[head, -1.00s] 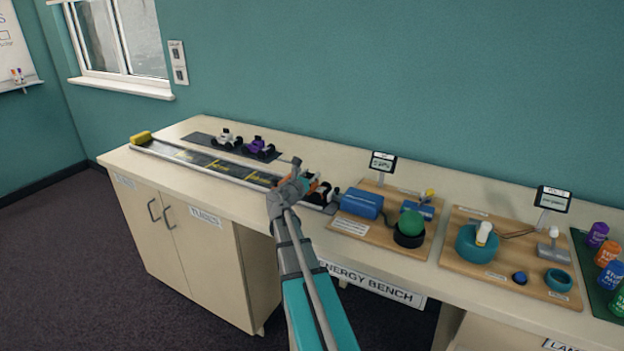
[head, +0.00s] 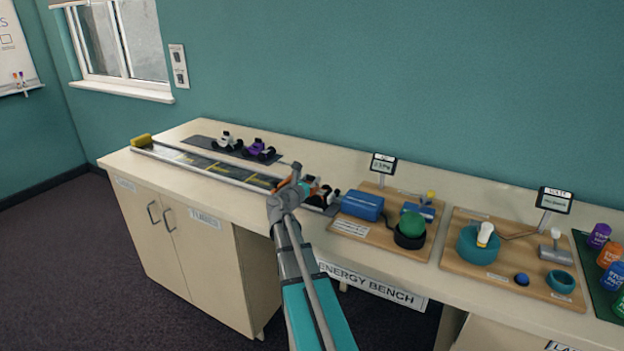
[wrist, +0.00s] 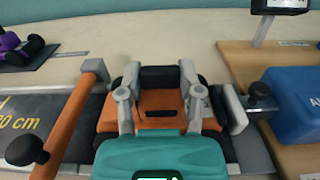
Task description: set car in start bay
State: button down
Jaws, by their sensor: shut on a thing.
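My gripper (wrist: 160,88) is shut on an orange car (wrist: 160,122) with dark wheels and a black top piece. In the head view my gripper (head: 304,184) is at the near right end of the track (head: 215,167), partly hiding the car (head: 324,198). In the wrist view the car is between an orange gate bar (wrist: 72,122) with a black knob on the left and a grey end piece (wrist: 234,110) on the right. The wheels' undersides are hidden, so I cannot tell whether they rest on the track.
A white car (head: 226,142) and a purple car (head: 259,150) stand on a dark mat behind the track. A yellow block (head: 141,140) is at the track's far end. A blue box (head: 362,205) on a wooden board is close to the right of my gripper.

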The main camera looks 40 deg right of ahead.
jog(key=shift+c, duration=1.3)
grip_release()
jog(key=shift+f, duration=0.15)
jog(key=shift+w+r+p, duration=0.1)
jog(key=shift+r+p, duration=0.7)
jog(key=v, duration=1.2)
jog(key=shift+f, duration=0.15)
